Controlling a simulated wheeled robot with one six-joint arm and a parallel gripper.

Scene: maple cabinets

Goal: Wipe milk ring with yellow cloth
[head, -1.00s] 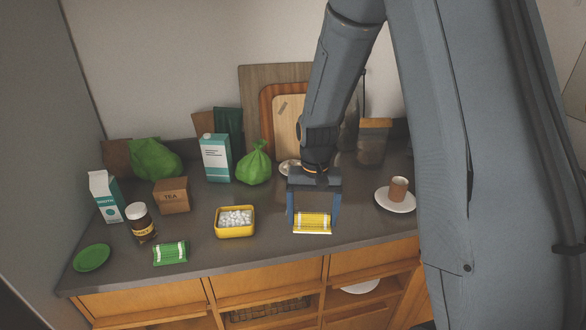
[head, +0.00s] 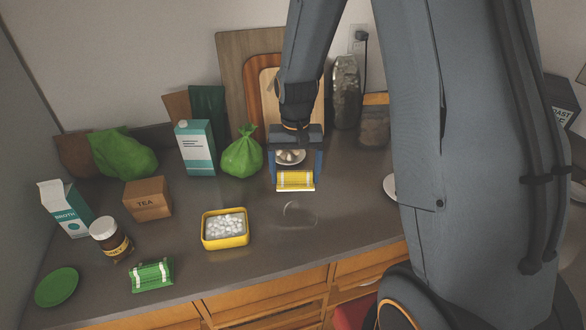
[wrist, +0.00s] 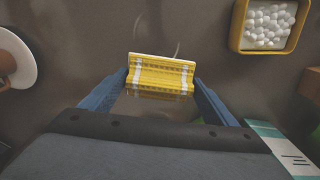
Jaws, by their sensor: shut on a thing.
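My gripper (head: 295,178) is shut on the folded yellow cloth (head: 295,184), which has white bands and a pale edge. In the wrist view the cloth (wrist: 161,75) spans between the two blue fingers of my gripper (wrist: 160,88). The milk ring (head: 300,214) is a faint pale circle on the grey counter, just in front of the cloth in the head view. In the wrist view only thin pale arcs of the ring (wrist: 178,50) show past the cloth. I cannot tell whether the cloth touches the counter.
A yellow tub of white pieces (head: 225,243) stands left of the ring. A green cloth (head: 152,275), jar (head: 111,240) and tea box (head: 148,199) are further left. A plate (head: 291,156) lies behind my gripper. A saucer (wrist: 22,70) with a brown cup shows in the wrist view.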

